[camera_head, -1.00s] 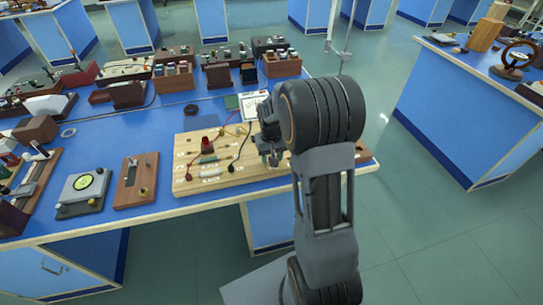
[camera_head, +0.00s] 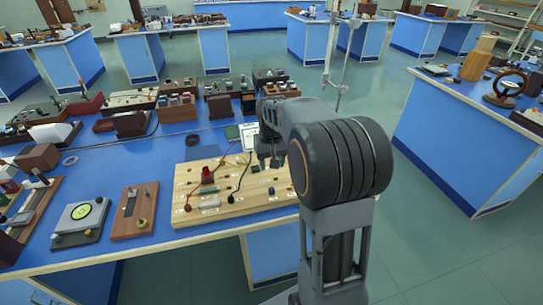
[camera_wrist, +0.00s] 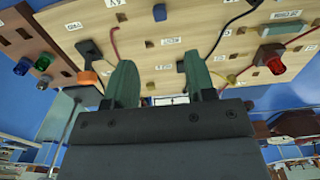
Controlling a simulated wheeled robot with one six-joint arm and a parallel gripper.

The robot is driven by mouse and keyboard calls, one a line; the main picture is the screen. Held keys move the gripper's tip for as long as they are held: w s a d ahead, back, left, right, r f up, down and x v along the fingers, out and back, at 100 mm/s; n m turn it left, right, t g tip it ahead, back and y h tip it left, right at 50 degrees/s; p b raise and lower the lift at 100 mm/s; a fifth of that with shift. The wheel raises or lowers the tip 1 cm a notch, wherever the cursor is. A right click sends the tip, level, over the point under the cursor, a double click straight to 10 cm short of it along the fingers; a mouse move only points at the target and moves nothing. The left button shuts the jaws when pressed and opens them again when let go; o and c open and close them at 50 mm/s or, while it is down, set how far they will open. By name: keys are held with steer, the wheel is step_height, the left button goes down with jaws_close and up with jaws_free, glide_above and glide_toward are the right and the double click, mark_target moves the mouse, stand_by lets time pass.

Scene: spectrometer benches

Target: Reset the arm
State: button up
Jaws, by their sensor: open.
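My arm rises at the right of the head view, its large dark joint in front of the bench's right end. My gripper (camera_head: 268,163) is partly hidden by the arm there, above the right part of a light wooden circuit board (camera_head: 235,203). In the wrist view my gripper (camera_wrist: 159,62) shows two green-grey fingers spread apart with nothing between them. The wooden board (camera_wrist: 150,50) with its labels lies beyond the fingertips, apart from them as far as I can tell.
The board carries a red part (camera_head: 207,176) and wires. A wooden block (camera_head: 134,210) and a grey dial device (camera_head: 80,220) stand left of it on the blue bench (camera_head: 110,170). Wooden boxes line the back. Another bench (camera_head: 450,140) stands right, with open floor between.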

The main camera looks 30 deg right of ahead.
steer(key=shift+r, duration=1.15)
steer(key=shift+w, duration=0.1)
